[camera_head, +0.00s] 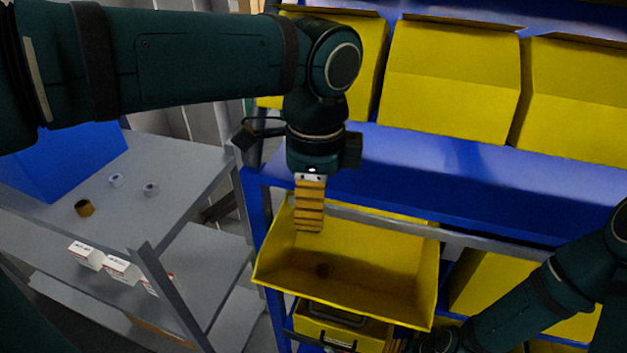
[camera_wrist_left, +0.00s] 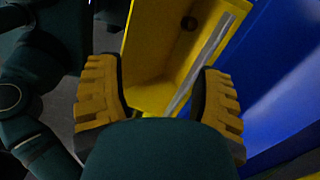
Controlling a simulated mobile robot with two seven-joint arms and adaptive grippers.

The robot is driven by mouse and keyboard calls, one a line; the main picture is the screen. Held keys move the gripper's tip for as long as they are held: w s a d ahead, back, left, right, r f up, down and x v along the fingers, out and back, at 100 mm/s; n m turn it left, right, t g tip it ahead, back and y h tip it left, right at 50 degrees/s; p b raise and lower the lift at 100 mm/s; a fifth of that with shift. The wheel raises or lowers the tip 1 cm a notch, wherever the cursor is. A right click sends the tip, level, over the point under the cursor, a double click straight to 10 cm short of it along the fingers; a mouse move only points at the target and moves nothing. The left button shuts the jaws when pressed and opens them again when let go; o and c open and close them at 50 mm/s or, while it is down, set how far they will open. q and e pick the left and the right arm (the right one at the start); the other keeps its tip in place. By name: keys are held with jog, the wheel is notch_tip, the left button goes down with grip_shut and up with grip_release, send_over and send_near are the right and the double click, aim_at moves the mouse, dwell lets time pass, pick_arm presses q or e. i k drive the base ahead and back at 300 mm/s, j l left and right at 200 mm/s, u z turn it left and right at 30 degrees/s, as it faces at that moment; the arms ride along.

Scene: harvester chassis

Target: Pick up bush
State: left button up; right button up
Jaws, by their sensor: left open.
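The bush is a small, dark brown round part (camera_head: 322,270) lying alone on the floor of an open yellow bin (camera_head: 270,277). In the left wrist view the bush (camera_wrist_left: 188,22) shows near the top, inside the bin (camera_wrist_left: 148,75). My left gripper (camera_head: 308,229) points down over the back part of the bin, above and apart from the bush. In the left wrist view its ridged yellow fingers (camera_wrist_left: 160,70) are spread wide with nothing between them. My right gripper (camera_head: 400,345) is at the bottom edge, partly cut off, and its fingers are unclear.
A blue shelf rack (camera_head: 430,165) carries more yellow bins (camera_head: 450,80) above. A grey rail (camera_head: 400,228) runs along the back of the open bin. On the left, a grey table (camera_head: 165,175) holds several small rolls, with white boxes (camera_head: 120,268) on a lower level.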

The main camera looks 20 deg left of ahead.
aim_at(84, 208)
jog(key=k, duration=1)
